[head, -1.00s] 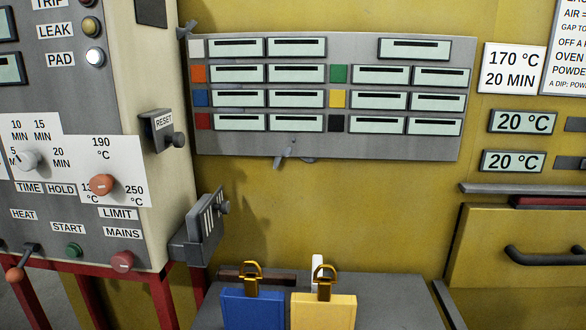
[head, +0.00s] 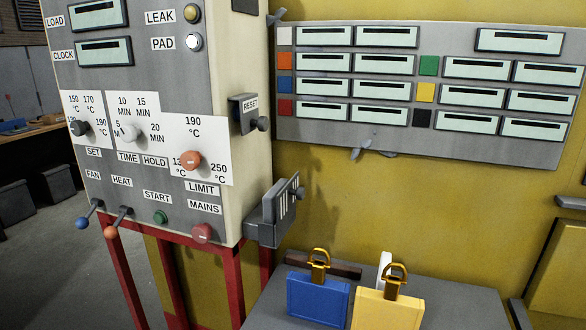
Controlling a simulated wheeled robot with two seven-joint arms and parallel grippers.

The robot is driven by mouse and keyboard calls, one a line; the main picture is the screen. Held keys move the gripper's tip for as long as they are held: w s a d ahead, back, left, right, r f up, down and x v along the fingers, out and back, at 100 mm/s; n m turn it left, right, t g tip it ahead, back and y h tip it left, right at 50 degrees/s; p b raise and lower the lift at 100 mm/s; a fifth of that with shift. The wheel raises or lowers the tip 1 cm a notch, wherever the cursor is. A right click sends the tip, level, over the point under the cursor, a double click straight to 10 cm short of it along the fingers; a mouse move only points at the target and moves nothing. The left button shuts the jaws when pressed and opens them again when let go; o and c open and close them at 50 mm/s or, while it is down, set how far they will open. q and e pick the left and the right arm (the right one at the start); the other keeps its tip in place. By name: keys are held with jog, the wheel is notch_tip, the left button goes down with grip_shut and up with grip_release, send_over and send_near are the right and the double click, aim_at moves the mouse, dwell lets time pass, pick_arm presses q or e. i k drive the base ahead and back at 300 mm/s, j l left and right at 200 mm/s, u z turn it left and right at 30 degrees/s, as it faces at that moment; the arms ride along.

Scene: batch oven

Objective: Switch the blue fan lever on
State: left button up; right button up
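The fan lever, with a blue ball (head: 82,223) on a short metal stem, sits at the lower left of the grey control panel (head: 150,100), below the FAN label. Its stem slants down and to the left, with the ball at the lower end. The heat lever with an orange ball (head: 110,232) is just to its right and also points down. Neither of my grippers shows in the head view.
The START button (head: 160,216) and red MAINS knob (head: 202,233) are right of the levers. A RESET box (head: 249,113) and a grey bracket (head: 268,220) stick out from the cabinet's side. Blue (head: 317,300) and yellow (head: 386,311) padlock-like blocks stand on a grey surface.

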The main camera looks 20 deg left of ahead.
aim_at(82, 222)
jog(key=u, duration=1.75)
